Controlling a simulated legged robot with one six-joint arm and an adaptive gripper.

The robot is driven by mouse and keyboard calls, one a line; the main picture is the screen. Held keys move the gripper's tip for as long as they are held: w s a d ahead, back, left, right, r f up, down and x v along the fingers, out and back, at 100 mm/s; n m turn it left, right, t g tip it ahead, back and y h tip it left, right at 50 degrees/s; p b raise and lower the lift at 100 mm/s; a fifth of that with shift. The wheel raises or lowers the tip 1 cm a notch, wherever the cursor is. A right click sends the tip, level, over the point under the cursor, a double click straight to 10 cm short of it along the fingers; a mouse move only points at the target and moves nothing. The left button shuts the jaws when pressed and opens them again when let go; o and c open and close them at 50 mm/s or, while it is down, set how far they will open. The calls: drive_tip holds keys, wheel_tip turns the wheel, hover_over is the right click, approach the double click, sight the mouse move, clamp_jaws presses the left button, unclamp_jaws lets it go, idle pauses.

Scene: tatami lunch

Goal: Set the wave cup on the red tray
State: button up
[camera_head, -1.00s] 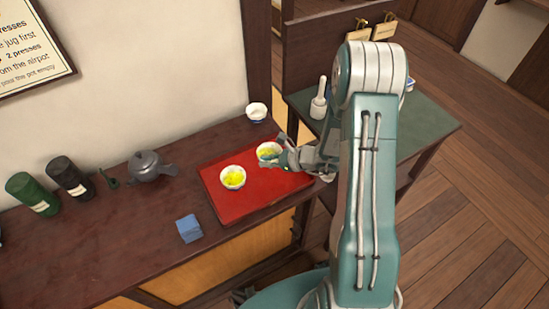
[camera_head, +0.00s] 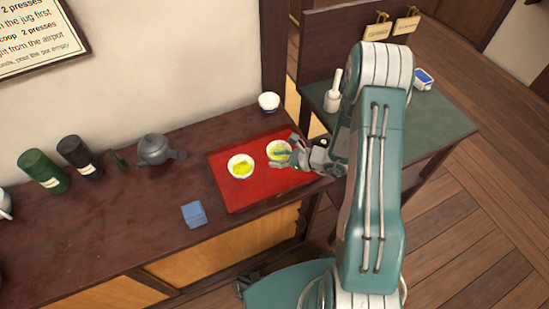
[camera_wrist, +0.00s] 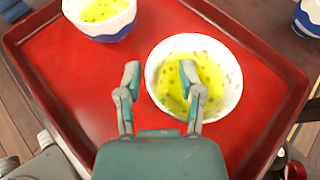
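Two white cups of yellow-green tea stand upright on the red tray (camera_head: 233,197). The right cup (camera_head: 279,149) is beside my gripper (camera_head: 287,152); its outer pattern is hidden from above in the wrist view (camera_wrist: 222,62). The left cup (camera_head: 241,167) shows a blue wavy band in the wrist view (camera_wrist: 108,27). I cannot tell for sure which is the wave cup. My gripper is open in the wrist view (camera_wrist: 158,76). One finger appears left of the right cup's rim, the other over its tea. Contact is not clear.
Another white-and-blue cup (camera_head: 269,102) stands behind the tray. A grey teapot (camera_head: 154,149), dark canister (camera_head: 78,156), green canister (camera_head: 42,170) and blue cloth (camera_head: 194,215) are on the counter to the left. The counter between cloth and teapot is clear.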

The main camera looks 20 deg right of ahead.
drive_tip(key=shift+d, duration=0.7)
drive_tip(key=shift+d+r, duration=0.15)
drive_tip(key=shift+d, duration=0.05)
drive_tip(key=v, duration=1.1)
drive_tip(key=shift+s+r, duration=0.2)
drive_tip(key=s+a+r+n+g+h, duration=0.25)
drive_tip(key=s+a+r+n, duration=0.2)
drive_tip(key=r+n, duration=0.3)
drive_tip(key=s+a+r+n+g+h, duration=0.1)
drive_tip(key=s+a+r+n+g, duration=0.25)
drive_tip(key=a+r+n, duration=0.35)
drive_tip(key=s+d+r+n+t+h, duration=0.3)
drive_tip(key=s+r+n+h, duration=0.4)
drive_tip(key=r, duration=0.6)
drive_tip(key=shift+s+r+n+t, duration=0.15)
drive_tip(key=shift+s+n+t, duration=0.35)
drive_tip(key=shift+s+n, duration=0.6)
drive_tip(key=shift+w+n, duration=0.25)
